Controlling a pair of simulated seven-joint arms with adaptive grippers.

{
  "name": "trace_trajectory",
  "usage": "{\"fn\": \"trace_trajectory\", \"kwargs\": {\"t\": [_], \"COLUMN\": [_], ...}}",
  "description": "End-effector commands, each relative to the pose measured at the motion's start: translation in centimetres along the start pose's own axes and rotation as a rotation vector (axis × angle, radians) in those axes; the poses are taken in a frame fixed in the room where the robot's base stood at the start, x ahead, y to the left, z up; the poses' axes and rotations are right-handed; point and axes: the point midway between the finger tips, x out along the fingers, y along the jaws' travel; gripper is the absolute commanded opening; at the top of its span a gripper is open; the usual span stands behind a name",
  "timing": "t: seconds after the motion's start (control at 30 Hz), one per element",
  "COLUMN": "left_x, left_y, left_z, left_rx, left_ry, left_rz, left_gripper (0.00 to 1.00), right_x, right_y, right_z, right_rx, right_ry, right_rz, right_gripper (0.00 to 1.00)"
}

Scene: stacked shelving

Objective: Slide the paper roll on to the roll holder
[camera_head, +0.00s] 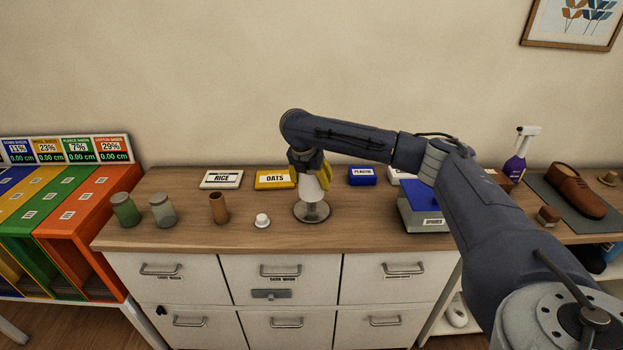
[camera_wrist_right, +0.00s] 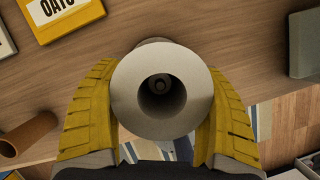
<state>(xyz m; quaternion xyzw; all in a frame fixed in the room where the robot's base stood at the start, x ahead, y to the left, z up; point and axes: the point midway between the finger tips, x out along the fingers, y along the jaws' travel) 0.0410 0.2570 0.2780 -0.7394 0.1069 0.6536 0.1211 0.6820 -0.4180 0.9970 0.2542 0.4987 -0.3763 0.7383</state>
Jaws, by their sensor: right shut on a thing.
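The paper roll (camera_head: 312,187) is white and upright, held above the round metal base of the roll holder (camera_head: 312,212) on the wooden counter. My right gripper (camera_head: 311,171) is shut on the roll from above, with yellow fingers on both sides. In the right wrist view the roll (camera_wrist_right: 128,92) is seen end-on between the fingers (camera_wrist_right: 162,100). A small round tip shows inside its dark core, roughly centred. How far the post reaches into the core cannot be told. The holder's base is mostly hidden behind the roll there. My left gripper is not in view.
A white cap-like item (camera_head: 262,220), brown cup (camera_head: 219,208) and two jars (camera_head: 162,211) stand left of the holder. RICE (camera_head: 221,180) and OATS (camera_head: 275,180) boxes lie behind. Counter between holder and that box is clear.

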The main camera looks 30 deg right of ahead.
Motion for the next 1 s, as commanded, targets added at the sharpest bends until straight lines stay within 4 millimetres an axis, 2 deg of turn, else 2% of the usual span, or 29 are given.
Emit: {"fn": "trace_trajectory", "kwargs": {"t": [1.0], "left_x": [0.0], "left_y": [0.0], "left_z": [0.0], "left_rx": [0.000], "left_ry": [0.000], "left_rz": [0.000], "left_gripper": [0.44], "right_x": [1.1], "right_y": [0.0], "right_z": [-0.5], "right_rx": [0.000], "right_ry": [0.000], "right_rz": [0.001], "right_gripper": [0.59]}}
